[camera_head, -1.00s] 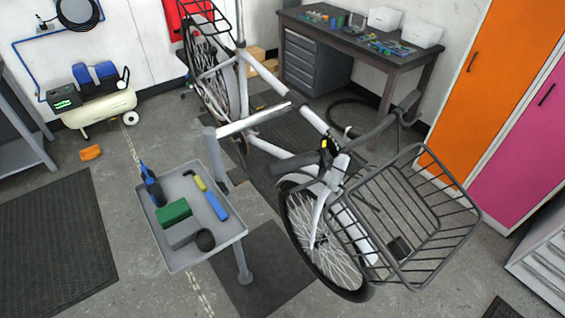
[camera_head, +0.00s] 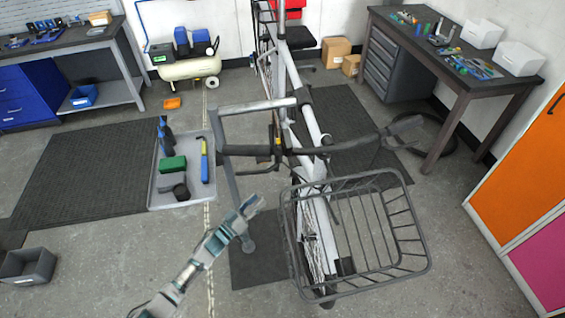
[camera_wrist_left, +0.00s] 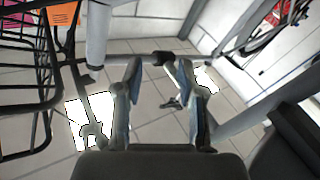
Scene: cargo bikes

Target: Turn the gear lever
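The cargo bike (camera_head: 312,135) is held at a grey repair stand, its front basket (camera_head: 418,215) facing me. Its handlebar crosses the middle of the head view, with a dark left-side grip (camera_head: 240,150) and another grip at right. A small yellow-marked part (camera_head: 278,147) sits on the bar near the stem; I cannot tell if it is the gear lever. My left gripper (camera_head: 250,206) is below and left of the handlebar, apart from it. In the left wrist view its two fingers (camera_wrist_left: 160,75) are spread with nothing between them. My right gripper is not seen.
A grey tool tray (camera_head: 180,198) with a green box and tools stands left of the bike, close to my left arm. The basket's wire rim is right of my gripper. A workbench (camera_head: 455,75) stands back right, orange lockers (camera_head: 520,190) at right.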

